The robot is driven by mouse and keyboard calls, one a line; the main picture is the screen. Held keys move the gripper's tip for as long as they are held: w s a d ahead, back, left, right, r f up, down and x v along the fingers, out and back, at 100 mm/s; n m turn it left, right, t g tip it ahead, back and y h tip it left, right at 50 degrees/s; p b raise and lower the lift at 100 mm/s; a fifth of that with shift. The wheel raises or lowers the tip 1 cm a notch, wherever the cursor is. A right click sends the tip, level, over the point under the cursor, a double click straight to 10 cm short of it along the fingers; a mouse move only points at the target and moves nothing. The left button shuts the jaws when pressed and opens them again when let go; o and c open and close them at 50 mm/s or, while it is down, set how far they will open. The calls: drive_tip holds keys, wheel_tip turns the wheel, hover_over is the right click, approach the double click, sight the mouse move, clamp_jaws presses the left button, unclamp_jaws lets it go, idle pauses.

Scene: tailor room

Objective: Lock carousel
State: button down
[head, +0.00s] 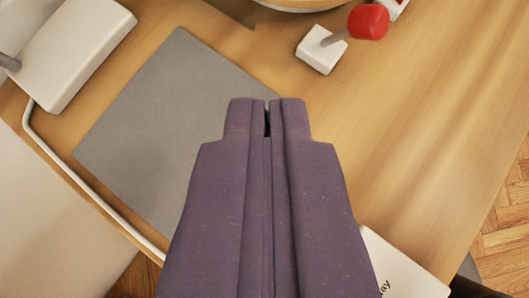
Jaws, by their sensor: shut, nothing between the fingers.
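My gripper (267,106) points forward over the table, its two purple fingers shut with nothing between them. The carousel is probably the round wooden edge (296,4) cut off by the top of the head view; most of it is out of sight. Right of it is a lever with a red knob (368,22) on a grey rod, set on a small white base (322,58). The lever leans up and to the right. My fingertips are below and left of it in the picture, apart from it.
A grey mat (150,120) lies on the wooden table (440,130) left of my gripper. A white block-like device (75,50) stands at upper left, with a white tube (75,178) along the table's edge. A white labelled object (400,268) is at lower right. The table's right side is clear.

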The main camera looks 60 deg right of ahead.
drive_tip(key=shift+s+a+r+p, duration=0.45)
drive_tip(key=shift+s+a+r, duration=0.35)
drive_tip(key=shift+s+a, duration=0.25)
drive_tip(key=shift+d, duration=0.1)
